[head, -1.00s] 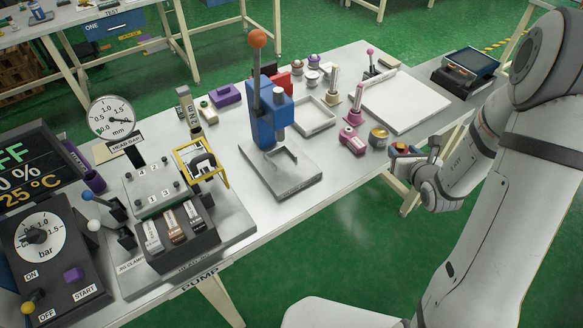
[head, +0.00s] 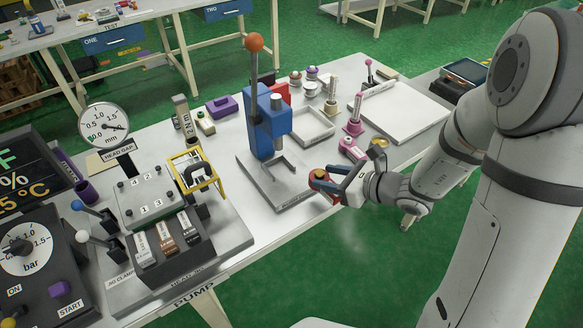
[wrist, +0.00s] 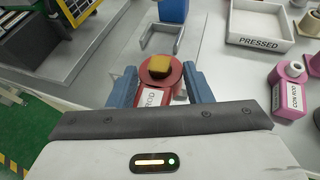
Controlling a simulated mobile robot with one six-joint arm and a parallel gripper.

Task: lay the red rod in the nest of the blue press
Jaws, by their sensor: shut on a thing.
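A pink rod (head: 352,149) lies to the right of the press, near the table's front edge. A tray labelled PRESSED (wrist: 262,22) sits right of the press. A jig with a yellow frame (head: 203,164) stands to the left. The bench between press and jig is clear.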

